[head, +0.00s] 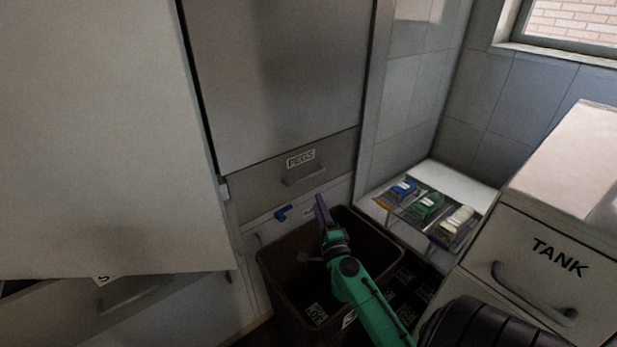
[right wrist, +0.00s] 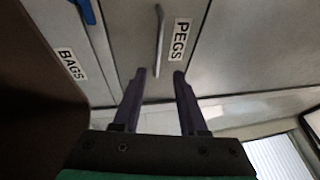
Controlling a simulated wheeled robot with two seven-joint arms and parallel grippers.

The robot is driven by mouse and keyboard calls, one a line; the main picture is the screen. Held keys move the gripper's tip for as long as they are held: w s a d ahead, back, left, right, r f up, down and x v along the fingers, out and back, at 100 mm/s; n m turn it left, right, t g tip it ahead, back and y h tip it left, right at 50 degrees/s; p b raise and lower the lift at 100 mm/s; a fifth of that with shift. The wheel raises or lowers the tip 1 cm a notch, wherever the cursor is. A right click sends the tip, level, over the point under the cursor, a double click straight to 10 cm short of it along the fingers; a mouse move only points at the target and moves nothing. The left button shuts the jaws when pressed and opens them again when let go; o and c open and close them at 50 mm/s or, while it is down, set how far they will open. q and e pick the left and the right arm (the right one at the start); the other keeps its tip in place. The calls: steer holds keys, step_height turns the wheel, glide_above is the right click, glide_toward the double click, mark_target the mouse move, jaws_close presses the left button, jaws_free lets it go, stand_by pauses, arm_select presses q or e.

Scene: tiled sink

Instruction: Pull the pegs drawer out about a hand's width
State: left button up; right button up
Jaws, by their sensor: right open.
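The pegs drawer (head: 270,185) is a grey front labelled PEGS with a bar handle (head: 304,177), under a tall cabinet door; it looks flush and shut. In the right wrist view its handle (right wrist: 159,38) stands just beyond my fingertips, in line with the gap between them. My right gripper (head: 321,203), with purple fingers on a green arm, is below the handle in the head view. It is open and empty in the right wrist view (right wrist: 158,76), and no contact with the handle shows. My left gripper is in neither view.
A dark bin (head: 275,262) stands below my right gripper. A front labelled BAGS (right wrist: 62,85) with a blue handle (head: 283,212) lies under the pegs drawer. A large pale panel (head: 100,140) is at left, a TANK cabinet (head: 545,240) at right, a tray of packets (head: 400,207) between.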

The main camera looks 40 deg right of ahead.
mark_target(309, 182)
steer(key=x, duration=1)
steer(key=shift+w+d+f, duration=0.1)
steer(key=shift+w, duration=0.05)
jaws_close()
stand_by(0.8)
